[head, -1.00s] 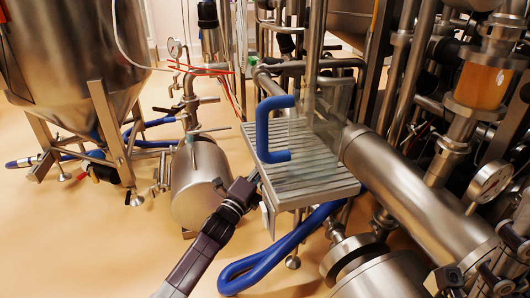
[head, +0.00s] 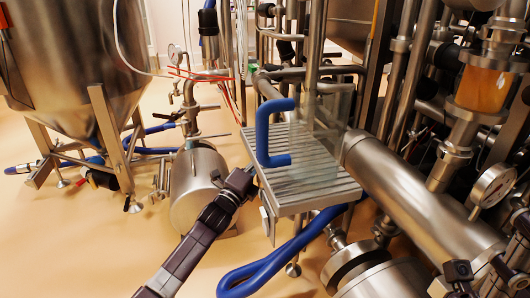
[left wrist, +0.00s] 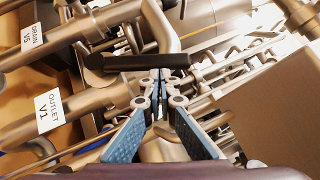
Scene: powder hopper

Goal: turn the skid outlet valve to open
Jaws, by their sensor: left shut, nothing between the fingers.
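My left gripper (left wrist: 160,78) is shut and empty. In the left wrist view a black lever handle (left wrist: 138,62) lies across the picture just beyond its fingertips; I cannot tell whether they touch. A white label "OUTLET V1" (left wrist: 49,110) is on the pipework at the left, below a "DRAIN V5" label (left wrist: 28,38). In the head view the left gripper (head: 248,175) is beside the left edge of the ribbed metal platform (head: 325,195). The outlet valve cannot be made out there.
A blue bent handle (head: 264,135) and a clear panel (head: 312,150) stand on the platform. A steel cylinder (head: 195,190) is left of my gripper, and a blue hose (head: 265,268) loops below. Dense pipes fill the right. Floor is free at lower left.

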